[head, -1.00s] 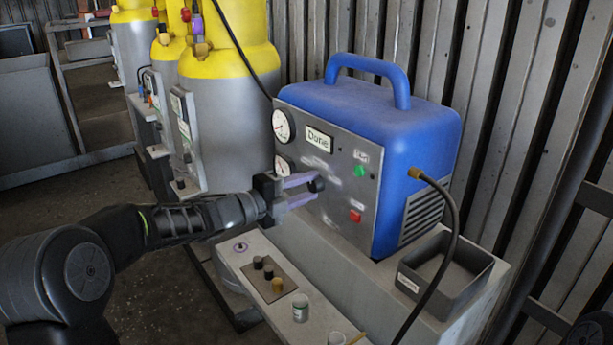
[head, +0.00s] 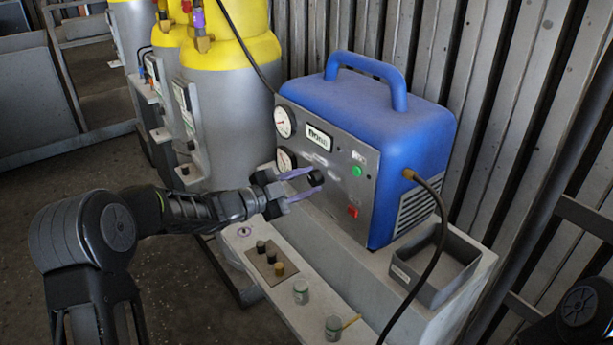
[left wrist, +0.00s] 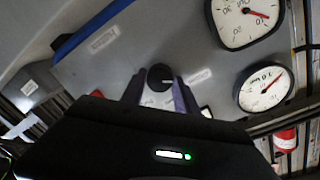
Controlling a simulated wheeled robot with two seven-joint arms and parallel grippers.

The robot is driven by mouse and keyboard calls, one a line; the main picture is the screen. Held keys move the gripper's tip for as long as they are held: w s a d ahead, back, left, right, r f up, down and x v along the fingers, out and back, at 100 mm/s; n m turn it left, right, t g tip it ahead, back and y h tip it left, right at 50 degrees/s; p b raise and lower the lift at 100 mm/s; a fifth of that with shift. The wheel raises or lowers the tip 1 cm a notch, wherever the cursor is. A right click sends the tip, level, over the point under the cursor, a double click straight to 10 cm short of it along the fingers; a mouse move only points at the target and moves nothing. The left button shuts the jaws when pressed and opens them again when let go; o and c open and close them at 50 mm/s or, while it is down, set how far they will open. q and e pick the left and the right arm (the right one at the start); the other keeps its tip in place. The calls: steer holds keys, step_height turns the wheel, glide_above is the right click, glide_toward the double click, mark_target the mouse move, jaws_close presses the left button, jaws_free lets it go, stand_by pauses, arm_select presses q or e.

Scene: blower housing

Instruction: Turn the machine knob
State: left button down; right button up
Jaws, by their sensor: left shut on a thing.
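The machine is a blue box with a handle (head: 372,105) and a grey front panel. Its black knob (head: 316,178) is on the panel, below the small screen (head: 319,137), which seems to read "Done". My left gripper (head: 312,182) reaches in from the left with its pale purple fingers shut on the knob. In the left wrist view the round black knob (left wrist: 160,77) sits between the fingertips (left wrist: 159,90). The fingers partly hide its sides. My right gripper is not in view.
Two gauges (head: 285,121) are left of the knob; green (head: 357,171) and red (head: 352,212) buttons are right. A ledge below carries several spare knobs (head: 270,256) and small jars (head: 301,291). An open grey bin (head: 461,256) and black hose (head: 441,235) are at right.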

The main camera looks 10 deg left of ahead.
arm_select(q)
steer(key=shift+f, duration=0.1)
stand_by(0.4)
steer(key=c, duration=0.9)
jaws_free()
steer(key=shift+b+v, duration=0.35)
steer(key=shift+v, duration=3.55)
steer(key=shift+a, duration=0.1)
